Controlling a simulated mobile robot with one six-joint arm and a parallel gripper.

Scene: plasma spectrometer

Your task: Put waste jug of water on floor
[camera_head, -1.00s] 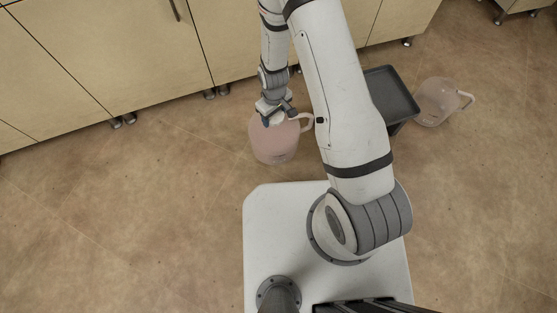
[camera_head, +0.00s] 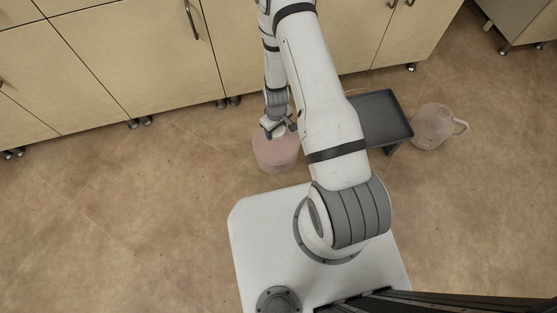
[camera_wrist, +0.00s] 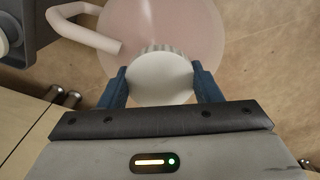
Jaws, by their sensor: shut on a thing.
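A pinkish, translucent jug (camera_head: 276,153) with a white cap is at my gripper (camera_head: 277,128), low over or on the floor in front of the cabinets. I cannot tell whether its base touches the floor. In the wrist view, my gripper (camera_wrist: 160,85) has its blue fingers shut on the jug's white ribbed cap (camera_wrist: 160,78). The jug's pink body (camera_wrist: 190,25) shows beyond the cap, with its handle (camera_wrist: 85,28) to the left. A second, clear jug (camera_head: 432,127) with a handle stands on the floor at the right.
A dark grey tray-topped stand (camera_head: 381,116) is right of my arm, between the two jugs. Beige cabinets (camera_head: 130,60) on casters line the back. The brown tiled floor (camera_head: 110,210) at the left is clear.

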